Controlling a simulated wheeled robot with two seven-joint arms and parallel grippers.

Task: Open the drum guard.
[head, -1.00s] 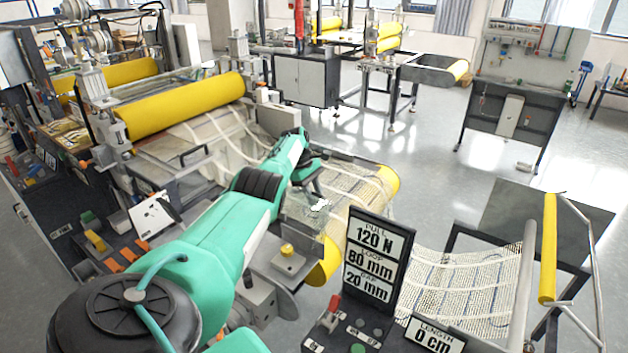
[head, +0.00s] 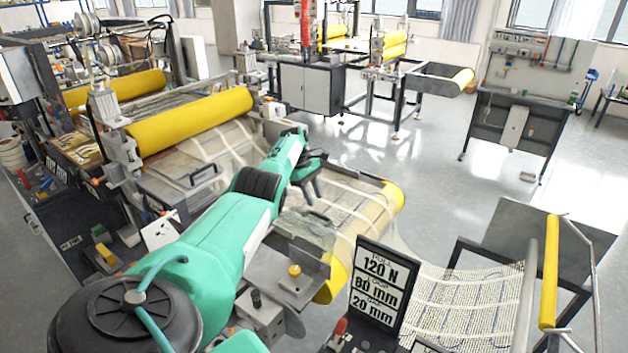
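My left gripper (head: 316,180) is at the end of the green arm, its dark fingers pointing down to the right above the web near the yellow drum. I cannot tell whether its fingers are apart or whether they touch anything. The yellow drum (head: 330,285) shows at its near end; its far end is at the right of the web. A clear, smooth panel (head: 345,222) with a small dark handle (head: 319,214) appears to lie over the web beside the drum, possibly the drum guard. My arm hides part of this area. My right gripper is out of view.
A black sign (head: 378,285) reading 120 N, 80 mm, 20 mm stands in front. A yellow-knobbed block (head: 295,272) sits near the drum. Mesh (head: 470,300) runs to a frame with a yellow roller (head: 548,270) at right. Open floor (head: 430,165) lies beyond.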

